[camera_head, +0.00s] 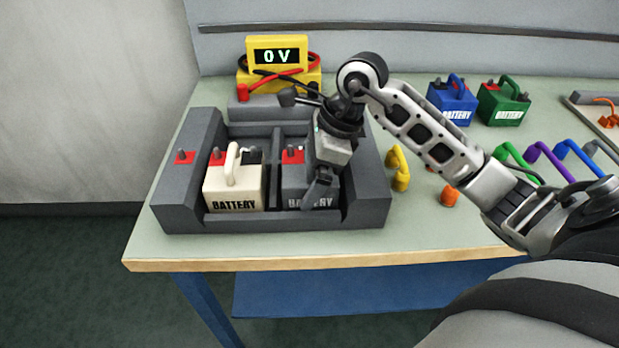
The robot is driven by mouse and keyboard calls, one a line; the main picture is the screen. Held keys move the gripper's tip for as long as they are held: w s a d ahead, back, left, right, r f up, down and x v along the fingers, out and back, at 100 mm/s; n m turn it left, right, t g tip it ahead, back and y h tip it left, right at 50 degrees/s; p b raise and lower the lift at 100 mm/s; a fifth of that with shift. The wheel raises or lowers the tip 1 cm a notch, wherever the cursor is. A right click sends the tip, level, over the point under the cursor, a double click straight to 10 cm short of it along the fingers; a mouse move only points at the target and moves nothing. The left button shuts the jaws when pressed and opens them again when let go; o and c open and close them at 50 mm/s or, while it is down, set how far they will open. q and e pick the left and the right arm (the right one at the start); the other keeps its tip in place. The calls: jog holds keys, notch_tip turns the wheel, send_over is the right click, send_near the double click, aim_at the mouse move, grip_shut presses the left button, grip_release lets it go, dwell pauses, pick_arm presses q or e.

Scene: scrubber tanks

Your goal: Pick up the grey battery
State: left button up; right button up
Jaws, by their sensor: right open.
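The grey battery (294,182) sits in the right slot of a dark grey holder (190,214) on the table. It has a red patch with a metal post on its top left, and part of its BATTERY label shows. My right gripper (318,192) is open, pointing down over the right part of this battery. It hides the battery's right side and any handle; I cannot tell whether the fingers touch it. My left gripper is out of view.
A white battery (233,190) fills the left slot. A yellow meter (277,58) reading 0 V stands behind. Blue (452,101) and green (503,104) batteries stand at the back right. A yellow handle-shaped piece (399,170) and an orange piece (449,195) lie right of the holder.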

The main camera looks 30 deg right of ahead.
jog(key=c, duration=1.8)
jog(key=shift+w+r, duration=0.1)
jog(key=shift+r, duration=0.15)
jog(key=shift+c, duration=0.2)
